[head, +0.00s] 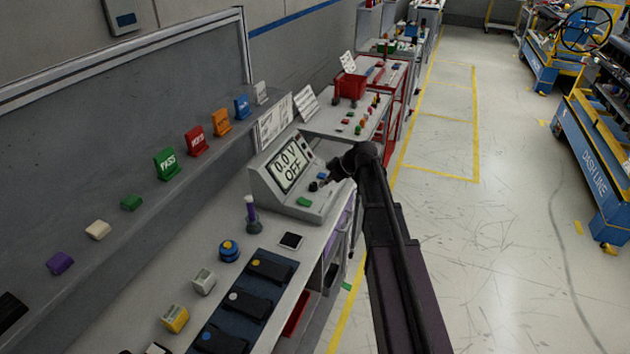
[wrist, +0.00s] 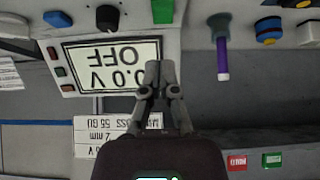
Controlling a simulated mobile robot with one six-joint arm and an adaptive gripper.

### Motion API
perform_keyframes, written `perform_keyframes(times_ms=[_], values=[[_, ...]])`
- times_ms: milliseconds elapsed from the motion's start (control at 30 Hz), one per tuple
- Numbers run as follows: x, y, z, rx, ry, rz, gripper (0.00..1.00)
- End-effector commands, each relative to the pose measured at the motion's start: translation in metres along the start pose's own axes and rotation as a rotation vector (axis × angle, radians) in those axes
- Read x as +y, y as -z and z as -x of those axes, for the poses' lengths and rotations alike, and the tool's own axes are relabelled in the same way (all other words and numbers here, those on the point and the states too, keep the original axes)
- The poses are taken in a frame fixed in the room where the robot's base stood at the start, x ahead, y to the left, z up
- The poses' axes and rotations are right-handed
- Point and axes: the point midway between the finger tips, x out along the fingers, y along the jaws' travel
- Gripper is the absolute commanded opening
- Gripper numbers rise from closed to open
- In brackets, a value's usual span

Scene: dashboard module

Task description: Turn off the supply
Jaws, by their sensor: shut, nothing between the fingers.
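The supply is a grey box (head: 262,181) with a sloped front on the bench. Its display (head: 288,165) reads "0.0 V OFF"; the display also shows upside down in the wrist view (wrist: 110,62). A green button (head: 303,201) and a dark knob (head: 314,186) sit on its lower panel. The wrist view shows the green button (wrist: 162,11), the black knob (wrist: 107,18) and small side buttons (wrist: 60,71). My gripper (wrist: 159,68) is shut and empty, in front of the display's edge in that view. Contact cannot be told.
Dark pedals or switches (head: 250,305) lie closer. Coloured signs (head: 167,163) line the back ledge.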

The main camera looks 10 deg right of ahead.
Motion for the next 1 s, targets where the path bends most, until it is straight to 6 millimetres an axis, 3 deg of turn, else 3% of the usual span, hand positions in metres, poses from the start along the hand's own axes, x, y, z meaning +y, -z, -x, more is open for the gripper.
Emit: perform_keyframes(times_ms=[100,300,1000], values=[[-0.001,-0.003,0.017,0.0,0.0,-0.001,0.0],[-0.001,-0.007,0.029,0.0,0.0,0.0,0.0],[-0.003,-0.01,0.031,-0.006,0.002,-0.007,0.0]])
